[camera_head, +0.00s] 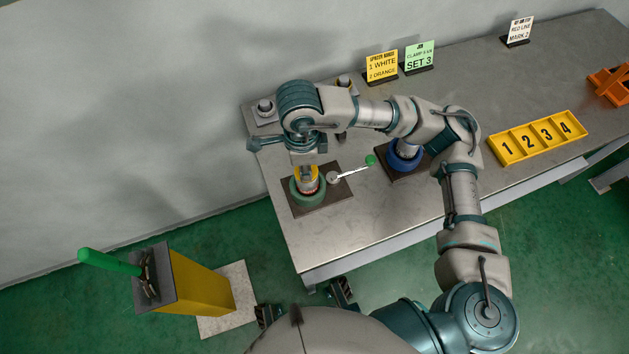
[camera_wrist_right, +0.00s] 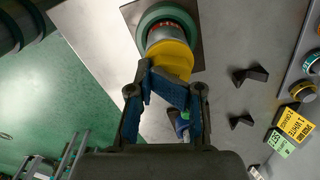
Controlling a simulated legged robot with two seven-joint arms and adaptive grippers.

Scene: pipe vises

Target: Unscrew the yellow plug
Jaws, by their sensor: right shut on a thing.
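The yellow plug (camera_wrist_right: 172,58) sits at the end of a pipe held upright in the green round vise (camera_head: 308,190), near the left end of the table. In the head view only a little of the yellow plug (camera_head: 306,172) shows beneath my wrist. My right gripper (camera_wrist_right: 166,84) has its blue-padded fingers shut on the yellow plug from above. The gripper also shows in the head view (camera_head: 307,158), but my wrist hides most of the fingers. An orange-red band with dark lettering shows by the plug.
A lever with a green knob (camera_head: 370,160) sticks out right of the green vise. A blue vise (camera_head: 402,158) stands beyond it. A yellow numbered tray (camera_head: 538,138) and sign cards (camera_head: 382,67) are on the table. A yellow post (camera_head: 195,280) with a green rod stands at lower left.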

